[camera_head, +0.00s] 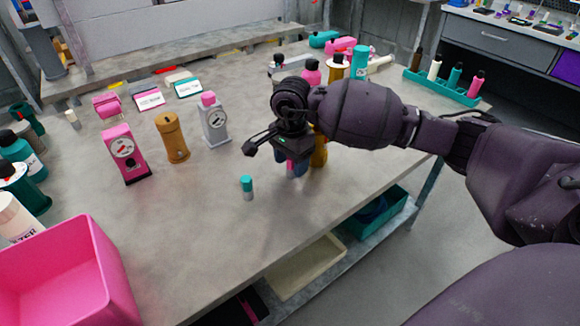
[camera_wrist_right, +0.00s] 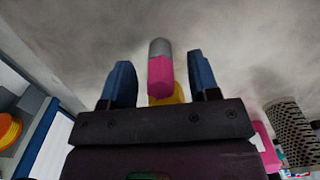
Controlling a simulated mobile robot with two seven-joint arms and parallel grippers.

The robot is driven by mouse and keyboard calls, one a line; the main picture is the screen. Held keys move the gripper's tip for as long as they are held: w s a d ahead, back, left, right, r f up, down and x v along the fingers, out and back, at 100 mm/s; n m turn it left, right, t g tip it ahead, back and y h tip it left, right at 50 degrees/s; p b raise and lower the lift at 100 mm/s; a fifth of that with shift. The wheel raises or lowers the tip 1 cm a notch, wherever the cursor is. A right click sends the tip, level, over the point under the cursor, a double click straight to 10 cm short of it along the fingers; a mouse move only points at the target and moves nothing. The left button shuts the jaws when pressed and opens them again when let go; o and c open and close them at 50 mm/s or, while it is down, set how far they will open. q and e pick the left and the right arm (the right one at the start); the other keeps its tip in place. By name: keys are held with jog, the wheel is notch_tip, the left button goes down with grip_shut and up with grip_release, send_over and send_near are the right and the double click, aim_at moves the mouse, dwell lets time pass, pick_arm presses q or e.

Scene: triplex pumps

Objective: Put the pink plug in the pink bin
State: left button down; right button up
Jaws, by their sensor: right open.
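The pink plug (camera_wrist_right: 160,72), pink at one end and grey at the other, shows in the right wrist view between the two blue fingers of my right gripper (camera_wrist_right: 161,82). There is a visible gap on each side of it, so the fingers are open around it. In the head view my right gripper (camera_head: 293,167) points down over the table, and its fingers hide most of the plug. The pink bin (camera_head: 60,272) is at the lower left of the head view, far from the gripper. My left gripper is not in view.
A teal plug (camera_head: 247,188) stands left of my right gripper. A yellow-brown object is partly hidden behind the gripper. A pink pump (camera_head: 124,155), a brown pump (camera_head: 172,138) and a grey pump (camera_head: 214,120) stand further left. The table's front middle is clear.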

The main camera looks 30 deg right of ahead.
jog(key=shift+f, duration=0.75)
jog(key=shift+r, duration=0.1)
grip_shut()
notch_tip(320, 180, up, 20)
jog(key=p, duration=0.2)
jog(key=shift+p, duration=0.4)
